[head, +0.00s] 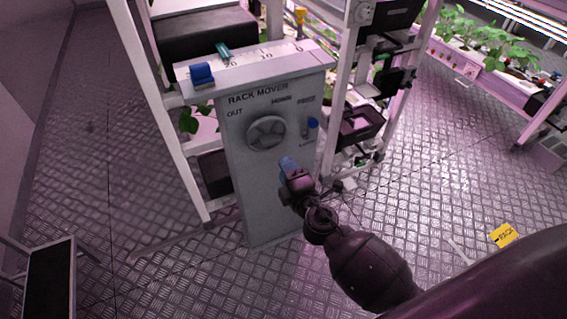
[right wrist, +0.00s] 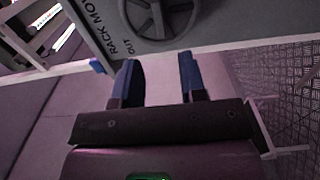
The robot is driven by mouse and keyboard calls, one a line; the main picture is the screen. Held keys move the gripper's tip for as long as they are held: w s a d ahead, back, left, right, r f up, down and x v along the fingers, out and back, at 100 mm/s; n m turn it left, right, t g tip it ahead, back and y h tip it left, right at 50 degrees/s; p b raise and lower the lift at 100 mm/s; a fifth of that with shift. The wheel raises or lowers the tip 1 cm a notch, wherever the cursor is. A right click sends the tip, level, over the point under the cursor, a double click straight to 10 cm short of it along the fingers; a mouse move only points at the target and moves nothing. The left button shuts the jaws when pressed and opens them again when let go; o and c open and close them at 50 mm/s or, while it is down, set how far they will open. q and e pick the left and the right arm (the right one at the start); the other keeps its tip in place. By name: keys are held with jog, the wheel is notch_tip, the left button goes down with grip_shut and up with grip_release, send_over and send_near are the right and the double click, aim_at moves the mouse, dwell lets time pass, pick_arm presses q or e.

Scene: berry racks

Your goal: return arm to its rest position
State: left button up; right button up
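My right gripper (head: 288,166) is in front of the grey rack mover panel (head: 262,190), below its round handwheel (head: 267,132). In the right wrist view its two blue-tipped fingers (right wrist: 160,82) stand apart with nothing between them. The handwheel also shows in the right wrist view (right wrist: 158,14), beyond the fingertips and apart from them. My right arm reaches in from the lower right of the head view. My left gripper is in neither view.
A blue lever (head: 312,124) is on the panel's right side. A blue block (head: 202,74) and a teal marker (head: 223,51) sit on its top scale. Plant racks (head: 330,90) stand behind. A yellow sign (head: 503,235) lies on the open metal floor at right.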

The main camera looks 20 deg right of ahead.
pick_arm(q)
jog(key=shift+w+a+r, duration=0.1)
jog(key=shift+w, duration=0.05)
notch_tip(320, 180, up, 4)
jog(key=p, duration=0.5)
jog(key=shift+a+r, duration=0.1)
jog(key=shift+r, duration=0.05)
pick_arm(e)
jog(key=s+d+f+m+g, duration=0.1)
jog(key=s+d+m+g, duration=0.1)
jog(key=s+m, duration=0.3)
jog(key=s+d+f+m+g, duration=0.2)
jog(key=s+m, duration=0.4)
jog(key=s, duration=0.7)
jog(key=s+d+f+m+g, duration=0.1)
jog(key=s+d+m+g, duration=0.2)
jog(key=s+m, duration=0.3)
jog(key=s, duration=0.3)
jog(key=shift+s+f+h, duration=0.2)
jog(key=shift+f+h, duration=0.1)
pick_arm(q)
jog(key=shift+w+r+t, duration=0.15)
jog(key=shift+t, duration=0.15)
